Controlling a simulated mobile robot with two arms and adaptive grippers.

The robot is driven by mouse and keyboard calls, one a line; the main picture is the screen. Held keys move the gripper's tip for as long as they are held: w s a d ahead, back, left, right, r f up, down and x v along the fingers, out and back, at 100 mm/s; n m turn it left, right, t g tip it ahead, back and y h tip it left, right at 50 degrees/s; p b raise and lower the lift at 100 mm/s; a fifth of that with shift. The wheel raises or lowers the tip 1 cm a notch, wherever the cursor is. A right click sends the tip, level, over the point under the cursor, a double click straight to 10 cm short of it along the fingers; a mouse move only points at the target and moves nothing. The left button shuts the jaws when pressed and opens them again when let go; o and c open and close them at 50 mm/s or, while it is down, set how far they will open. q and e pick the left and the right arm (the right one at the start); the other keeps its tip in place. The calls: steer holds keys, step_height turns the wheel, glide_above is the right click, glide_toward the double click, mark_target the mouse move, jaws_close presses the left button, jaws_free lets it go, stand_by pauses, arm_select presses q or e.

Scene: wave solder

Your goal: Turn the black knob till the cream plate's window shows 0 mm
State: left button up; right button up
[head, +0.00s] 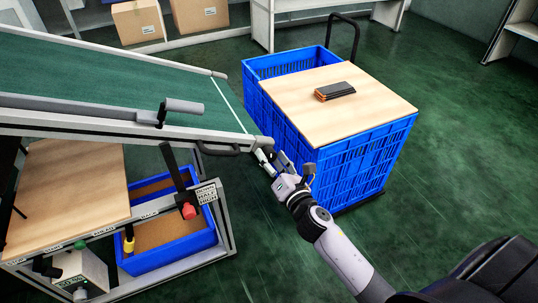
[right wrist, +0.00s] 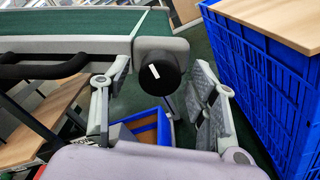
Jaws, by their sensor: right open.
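The black knob (right wrist: 158,76) with a white mark on its face shows in the right wrist view, at the end of the grey conveyor rail. My right gripper (head: 280,160) is open at the conveyor's near right corner. In the right wrist view its two fingers stand apart, one on each side of the knob; I cannot tell whether either touches it. In the head view the gripper covers the knob area. I do not make out the cream plate or its window in either view. My left gripper is not in view.
The green conveyor (head: 110,80) slopes at the left, with a dark handle (head: 222,150) under its rail. A blue crate cart (head: 345,165) with a wooden top (head: 300,95) stands close at right. A blue bin (head: 140,262) sits below. Green floor is open at right.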

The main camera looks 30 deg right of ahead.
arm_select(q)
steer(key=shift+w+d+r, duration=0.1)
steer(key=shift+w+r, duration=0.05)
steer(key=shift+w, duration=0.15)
arm_select(e)
steer(key=shift+w, duration=0.9)
steer(key=c, duration=1.2)
steer(key=shift+o, duration=0.2)
